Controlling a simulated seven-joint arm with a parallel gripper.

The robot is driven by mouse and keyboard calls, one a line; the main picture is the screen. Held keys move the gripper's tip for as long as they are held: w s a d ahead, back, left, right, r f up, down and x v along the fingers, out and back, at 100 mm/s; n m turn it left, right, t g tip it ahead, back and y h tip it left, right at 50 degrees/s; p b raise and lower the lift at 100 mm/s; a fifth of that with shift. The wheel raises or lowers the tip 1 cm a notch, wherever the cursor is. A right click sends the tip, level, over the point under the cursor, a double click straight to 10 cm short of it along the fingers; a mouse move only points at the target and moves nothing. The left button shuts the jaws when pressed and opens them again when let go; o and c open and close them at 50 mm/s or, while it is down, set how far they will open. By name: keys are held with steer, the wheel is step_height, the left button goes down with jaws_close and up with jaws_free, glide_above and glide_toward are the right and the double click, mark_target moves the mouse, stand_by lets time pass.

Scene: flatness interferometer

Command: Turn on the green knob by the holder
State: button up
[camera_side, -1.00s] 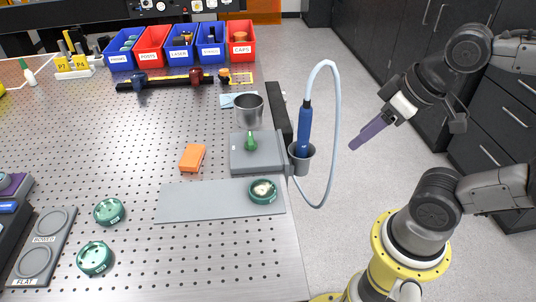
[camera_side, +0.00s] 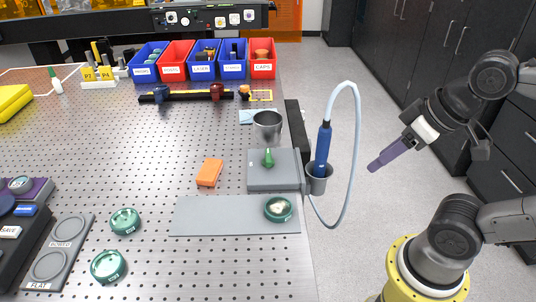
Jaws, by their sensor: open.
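The green knob (camera_side: 268,158) stands on a grey plate-like box (camera_side: 270,180) near the right edge of the perforated table. To its right is the holder (camera_side: 319,180), a grey cup at the table edge with a blue pen-like tool (camera_side: 323,147) upright in it. A pale hose loops from the tool's top. My gripper (camera_side: 375,164) has long purple fingers. It is off the table to the right of the holder, pointing down and left, apart from everything. The gap between its fingers is hidden from this side.
A metal cup (camera_side: 267,126) stands behind the knob, and an orange block (camera_side: 209,172) lies to its left. A grey mat (camera_side: 215,216) in front bears a green round part (camera_side: 278,208). The hose loop (camera_side: 356,130) hangs between my gripper and the knob. Labelled bins (camera_side: 262,65) stand at the back.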

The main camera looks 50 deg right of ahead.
steer(key=w+r+m+g, duration=0.2)
steer(key=w+r+m, duration=0.5)
steer(key=w+r, duration=0.35)
steer(key=m+g, duration=0.2)
steer(key=g, duration=0.2)
glide_above(268, 154)
step_height(268, 154, down, 8)
step_height(268, 154, down, 14)
steer(key=shift+s+f, duration=0.1)
jaws_close()
